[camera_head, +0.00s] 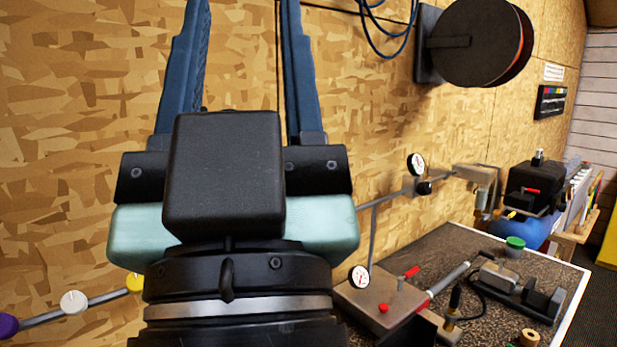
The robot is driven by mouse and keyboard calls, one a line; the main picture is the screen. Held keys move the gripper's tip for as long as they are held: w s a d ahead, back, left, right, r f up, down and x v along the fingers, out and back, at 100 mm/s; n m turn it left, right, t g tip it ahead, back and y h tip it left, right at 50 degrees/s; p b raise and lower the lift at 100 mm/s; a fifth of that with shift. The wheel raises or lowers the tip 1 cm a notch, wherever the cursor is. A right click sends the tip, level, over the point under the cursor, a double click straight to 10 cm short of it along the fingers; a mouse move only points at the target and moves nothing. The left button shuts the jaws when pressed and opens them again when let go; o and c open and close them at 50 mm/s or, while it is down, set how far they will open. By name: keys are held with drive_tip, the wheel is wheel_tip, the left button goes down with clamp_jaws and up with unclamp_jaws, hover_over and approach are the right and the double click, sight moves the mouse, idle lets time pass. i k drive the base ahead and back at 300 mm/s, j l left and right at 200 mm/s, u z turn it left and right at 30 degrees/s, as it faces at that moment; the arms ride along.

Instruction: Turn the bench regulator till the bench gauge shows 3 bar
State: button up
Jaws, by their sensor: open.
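My gripper (248,14) is open and empty, its two blue fingers pointing up in front of the board wall. A small white round gauge (359,277) stands at the left end of the bench, by a grey block with a red button and a red lever. A second white gauge (416,163) sits on the wall pipe, with a black knob (424,188) below it. I cannot tell which part is the bench regulator. Both dials are too small to read. My gripper is up and left of both gauges, touching neither. My wrist may hide part of the bench's left end.
The dark-topped bench (446,247) holds a black and grey clamp device (519,292), a green-lidded pot (515,245) and a tape roll (529,338). A hose reel (478,42) hangs upper right.

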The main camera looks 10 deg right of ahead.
sight(423, 188)
drive_tip(key=i+l+u, duration=0.1)
drive_tip(key=l, duration=0.45)
drive_tip(key=i+l+u, duration=0.15)
drive_tip(key=l, duration=0.35)
drive_tip(key=i+l+u, duration=0.1)
drive_tip(key=l, duration=0.45)
drive_tip(key=i+l+u, duration=0.1)
drive_tip(key=l, duration=0.5)
drive_tip(key=i+l, duration=0.1)
drive_tip(key=l, duration=0.45)
drive_tip(key=i+l, duration=0.1)
drive_tip(key=l, duration=0.45)
drive_tip(key=i+l, duration=0.1)
drive_tip(key=l, duration=0.4)
drive_tip(key=i+l, duration=0.1)
drive_tip(key=l, duration=0.45)
drive_tip(key=i, duration=0.5)
